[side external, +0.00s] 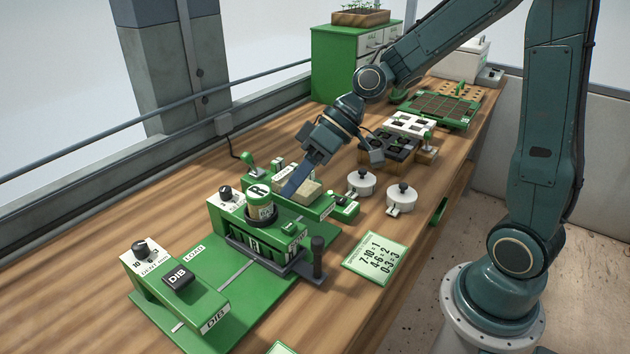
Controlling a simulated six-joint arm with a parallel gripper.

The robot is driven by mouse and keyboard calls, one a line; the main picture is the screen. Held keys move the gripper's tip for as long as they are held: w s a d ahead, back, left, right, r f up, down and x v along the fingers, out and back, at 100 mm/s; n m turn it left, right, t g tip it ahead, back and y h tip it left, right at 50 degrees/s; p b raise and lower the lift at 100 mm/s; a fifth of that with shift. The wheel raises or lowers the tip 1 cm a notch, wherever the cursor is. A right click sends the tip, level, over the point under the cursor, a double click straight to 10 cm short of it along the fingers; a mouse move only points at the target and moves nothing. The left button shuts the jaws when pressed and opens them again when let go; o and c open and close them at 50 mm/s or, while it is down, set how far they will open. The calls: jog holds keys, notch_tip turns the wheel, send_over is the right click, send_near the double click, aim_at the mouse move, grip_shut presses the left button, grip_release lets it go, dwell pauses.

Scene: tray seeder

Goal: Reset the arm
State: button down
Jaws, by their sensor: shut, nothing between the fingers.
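My gripper (288,192) is at the end of my arm, pointing down and to the left over the green seeder machine on the bench. It is shut with nothing held. Its tip is close to the jar marked R (261,205) and a pale tan block (308,192); I cannot tell whether it touches either. The jar stands upright in a dark holder on the seeder (213,215). The fingertips are small in this view and partly merge with the machine behind them.
A green DIB unit (205,300) sits at the near left. Two round white lidded pots (361,183) (400,198) and a number card (376,258) lie right of the seeder. A black cell tray (385,148), a soil-filled green tray (440,106) and a green cabinet (340,65) stand farther back.

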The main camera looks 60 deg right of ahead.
jog(key=s+d+r+m+t+h, duration=0.1)
jog(key=s+d+r+m+h, duration=0.1)
jog(key=s, duration=0.6)
jog(key=s+d+r+m+h, duration=0.2)
jog(key=s+d+r+h, duration=0.3)
jog(key=s, duration=0.4)
jog(key=shift+s+d+t+h, duration=0.15)
jog(key=shift+d+t+h, duration=0.35)
jog(key=shift+d, duration=0.4)
